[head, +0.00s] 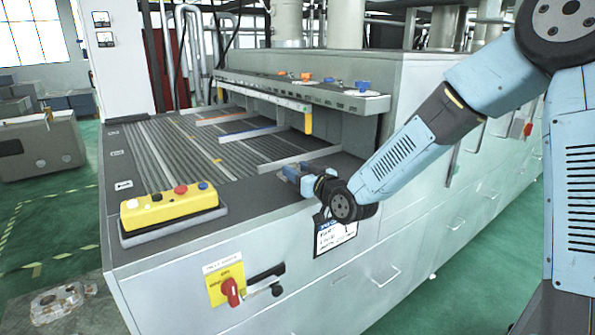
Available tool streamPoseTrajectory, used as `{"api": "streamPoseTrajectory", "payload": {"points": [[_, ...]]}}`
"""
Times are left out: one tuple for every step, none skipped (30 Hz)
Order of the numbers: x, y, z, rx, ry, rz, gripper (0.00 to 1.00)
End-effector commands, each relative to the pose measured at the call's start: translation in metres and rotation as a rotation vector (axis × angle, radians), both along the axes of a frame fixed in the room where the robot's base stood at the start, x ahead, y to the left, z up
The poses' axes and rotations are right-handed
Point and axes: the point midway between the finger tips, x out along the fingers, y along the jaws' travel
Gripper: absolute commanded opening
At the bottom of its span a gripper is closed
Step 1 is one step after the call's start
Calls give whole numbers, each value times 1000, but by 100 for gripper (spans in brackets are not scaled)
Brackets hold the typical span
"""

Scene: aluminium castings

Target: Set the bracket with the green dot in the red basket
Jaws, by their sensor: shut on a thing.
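My gripper (297,173) is at the end of my arm, low over the front right corner of the grey machine's dark top. It looks small and dark blue here, and its fingertips are hard to make out. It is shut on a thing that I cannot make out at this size. I cannot pick out a bracket with a green dot. No red basket is in view.
A yellow button box (168,206) stands on the machine's front left. The ribbed conveyor bed (190,150) lies behind it, under a long grey rail (290,92). A pale metal piece (62,297) lies at lower left. Green floor (60,225) is open at left.

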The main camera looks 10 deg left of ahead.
Motion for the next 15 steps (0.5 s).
{"api": "streamPoseTrajectory", "payload": {"points": [[0, 0, 1, 0, -1, 0, 16], [0, 0, 1, 0, -1, 0, 16], [0, 0, 1, 0, -1, 0, 16], [0, 0, 1, 0, -1, 0, 16], [0, 0, 1, 0, -1, 0, 16], [0, 0, 0, 0, -1, 0, 16], [0, 0, 0, 0, -1, 0, 16], [0, 0, -1, 1, -1, 0, 16], [0, 0, -2, 1, -1, 0, 16], [0, 0, -1, 1, -1, 0, 51], [0, 0, -1, 0, -1, -1, 54], [0, 0, -1, 0, -1, -1, 58], [0, 0, -1, 0, -1, -1, 61], [0, 0, -1, 0, -1, -1, 63], [0, 0, -1, 0, -1, -1, 67]]}}
